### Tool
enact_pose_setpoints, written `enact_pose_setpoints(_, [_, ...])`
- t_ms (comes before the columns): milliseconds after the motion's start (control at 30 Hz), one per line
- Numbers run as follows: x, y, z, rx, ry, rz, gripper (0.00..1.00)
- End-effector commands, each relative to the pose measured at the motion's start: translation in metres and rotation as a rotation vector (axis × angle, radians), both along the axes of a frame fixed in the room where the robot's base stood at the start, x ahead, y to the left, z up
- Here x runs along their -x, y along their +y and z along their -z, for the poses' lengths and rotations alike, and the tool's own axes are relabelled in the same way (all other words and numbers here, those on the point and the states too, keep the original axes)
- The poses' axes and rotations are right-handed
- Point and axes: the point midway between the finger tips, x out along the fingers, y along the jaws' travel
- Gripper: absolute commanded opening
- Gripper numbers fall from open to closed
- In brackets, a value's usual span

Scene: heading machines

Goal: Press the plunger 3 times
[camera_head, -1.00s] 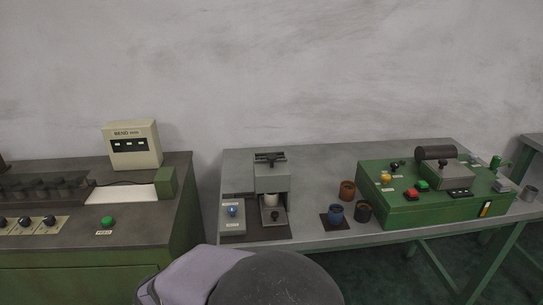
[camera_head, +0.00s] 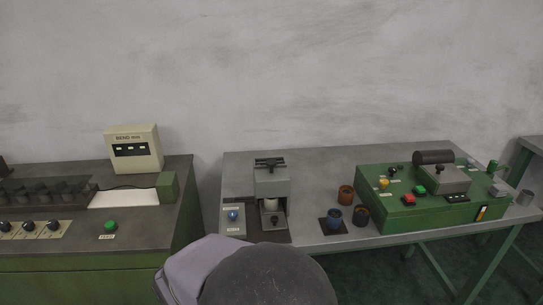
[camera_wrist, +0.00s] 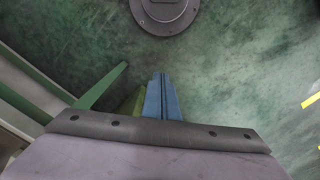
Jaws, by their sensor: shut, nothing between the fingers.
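My gripper (camera_wrist: 161,78) shows in the wrist view as two blue fingers pressed together, empty, above the green floor. In the head view its fingers are out of sight; only my arm's grey links show at the bottom. I cannot tell which part is the plunger. A grey press (camera_head: 271,190) stands on the grey table, with a small box carrying a blue knob (camera_head: 233,215) at its left. A green machine (camera_head: 411,215) at the right has a black knob (camera_head: 392,171), a yellow button (camera_head: 383,183), a green button (camera_head: 420,190) and a red button (camera_head: 409,199). My gripper touches none of these.
Left is a bench (camera_head: 140,218) with a green button (camera_head: 110,226) and a cream display box (camera_head: 133,149). A gap separates bench and table.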

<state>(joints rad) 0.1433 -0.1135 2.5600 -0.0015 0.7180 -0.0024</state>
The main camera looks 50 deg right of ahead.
Motion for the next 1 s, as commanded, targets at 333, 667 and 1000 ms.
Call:
enact_pose_setpoints(333, [0.040,-0.068,-0.054,-0.052,0.151,0.374,0.00])
enact_pose_setpoints(667, [0.023,-0.177,-0.105,-0.123,0.099,0.815,0.00])
enact_pose_setpoints(1000, [-0.014,-0.315,-0.149,-0.191,-0.130,1.162,0.00])
